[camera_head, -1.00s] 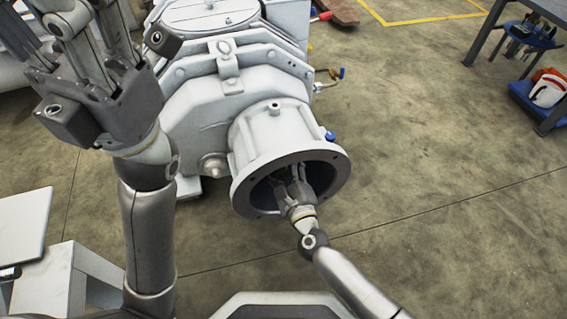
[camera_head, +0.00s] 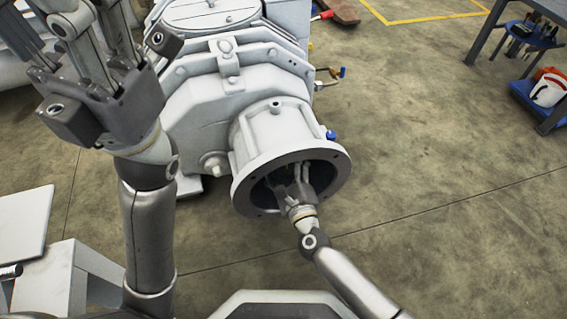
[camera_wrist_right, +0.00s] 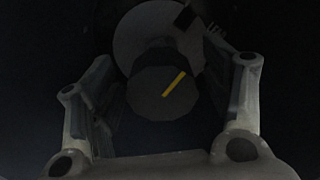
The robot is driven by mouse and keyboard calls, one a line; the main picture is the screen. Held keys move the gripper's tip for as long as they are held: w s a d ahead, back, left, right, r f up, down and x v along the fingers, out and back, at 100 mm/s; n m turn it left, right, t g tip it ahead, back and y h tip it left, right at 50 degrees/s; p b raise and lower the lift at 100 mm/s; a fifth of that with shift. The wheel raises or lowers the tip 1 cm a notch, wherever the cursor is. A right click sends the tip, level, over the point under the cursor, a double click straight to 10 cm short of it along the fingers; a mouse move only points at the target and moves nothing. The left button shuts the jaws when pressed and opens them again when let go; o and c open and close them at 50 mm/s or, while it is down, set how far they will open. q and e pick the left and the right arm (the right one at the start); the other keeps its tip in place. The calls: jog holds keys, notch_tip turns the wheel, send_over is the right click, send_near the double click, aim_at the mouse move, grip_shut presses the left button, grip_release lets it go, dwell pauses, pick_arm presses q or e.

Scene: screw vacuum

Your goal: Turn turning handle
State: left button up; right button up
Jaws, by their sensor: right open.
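A large white vacuum machine stands in the head view, with a round flanged opening (camera_head: 242,190) facing me. My right gripper (camera_head: 296,174) reaches into this opening, its fingertips in shadow. In the right wrist view, a dark round knob with a yellow stripe, seemingly the turning handle (camera_wrist_right: 150,95), lies ahead between the spread fingers of my right gripper (camera_wrist_right: 158,75). The fingers are open on both sides of it in the picture; I cannot tell whether they touch it. My left gripper (camera_head: 70,30) is raised at the upper left, fingers spread and empty, tips partly cut off.
The machine's body (camera_head: 200,130) fills the top middle, near my left arm. A pale table (camera_head: 50,285) stands at the lower left. A blue-topped stool (camera_head: 530,38) and a dark metal table frame (camera_head: 487,35) are at the upper right.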

jog(key=v, duration=1.1)
jog(key=shift+s, duration=0.35)
jog(key=shift+d, duration=0.2)
